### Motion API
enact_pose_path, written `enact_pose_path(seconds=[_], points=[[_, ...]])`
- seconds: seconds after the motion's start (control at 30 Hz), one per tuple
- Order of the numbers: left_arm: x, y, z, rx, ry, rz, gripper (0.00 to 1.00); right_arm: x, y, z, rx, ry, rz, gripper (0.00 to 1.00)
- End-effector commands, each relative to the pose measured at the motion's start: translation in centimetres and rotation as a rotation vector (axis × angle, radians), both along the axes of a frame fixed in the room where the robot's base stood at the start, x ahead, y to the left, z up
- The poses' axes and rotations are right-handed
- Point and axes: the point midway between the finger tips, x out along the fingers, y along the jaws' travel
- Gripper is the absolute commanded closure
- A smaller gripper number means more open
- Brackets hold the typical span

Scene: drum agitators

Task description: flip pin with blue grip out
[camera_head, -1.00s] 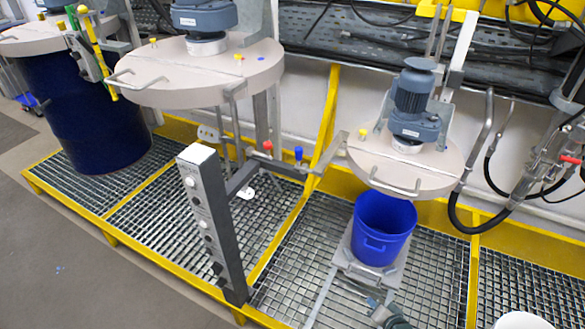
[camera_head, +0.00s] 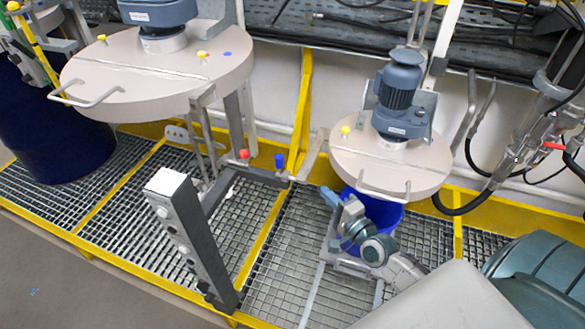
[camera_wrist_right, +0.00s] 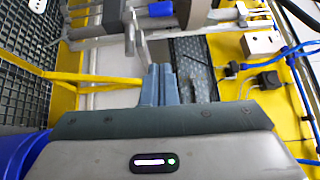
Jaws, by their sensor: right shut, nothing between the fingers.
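The pin with the blue grip (camera_head: 279,162) stands upright on the grey crossbar (camera_head: 262,177) beside the control post. A blue cylinder (camera_wrist_right: 160,9) at the top of the right wrist view looks like that grip, with a grey metal bar beside it. My right gripper (camera_head: 328,194) is to the right of the pin and lower in the head view, apart from it, in front of the blue bucket. Its fingers (camera_wrist_right: 160,85) are shut and empty in the right wrist view. My left gripper is not in view.
A red-gripped pin (camera_head: 244,154) stands left of the blue one. The grey control post (camera_head: 190,240) is in front. The small agitator lid (camera_head: 390,160) overhangs the blue bucket (camera_head: 382,210) on the right. The large lid (camera_head: 160,70) is at upper left. Open grating (camera_head: 280,270) lies below.

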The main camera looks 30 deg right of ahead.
Motion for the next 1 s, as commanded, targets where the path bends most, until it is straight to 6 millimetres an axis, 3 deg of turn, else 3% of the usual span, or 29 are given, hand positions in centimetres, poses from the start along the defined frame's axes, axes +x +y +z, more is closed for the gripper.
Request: enact_pose_path(seconds=[0.27, 0.67, 0.8, 1.0], points=[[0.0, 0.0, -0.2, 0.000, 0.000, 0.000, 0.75, 2.6, 0.2, 0.1, -0.001, -0.003, -0.001, 1.00], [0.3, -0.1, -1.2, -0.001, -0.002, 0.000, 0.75, 10.3, 1.0, 0.2, -0.001, -0.003, -0.001, 1.00], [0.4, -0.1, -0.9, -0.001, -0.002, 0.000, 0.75, 11.5, 2.8, 0.4, 0.002, -0.001, 0.000, 1.00], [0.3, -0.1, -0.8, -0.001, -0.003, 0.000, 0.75, 12.4, 3.9, 0.4, -0.001, 0.001, 0.000, 1.00]])
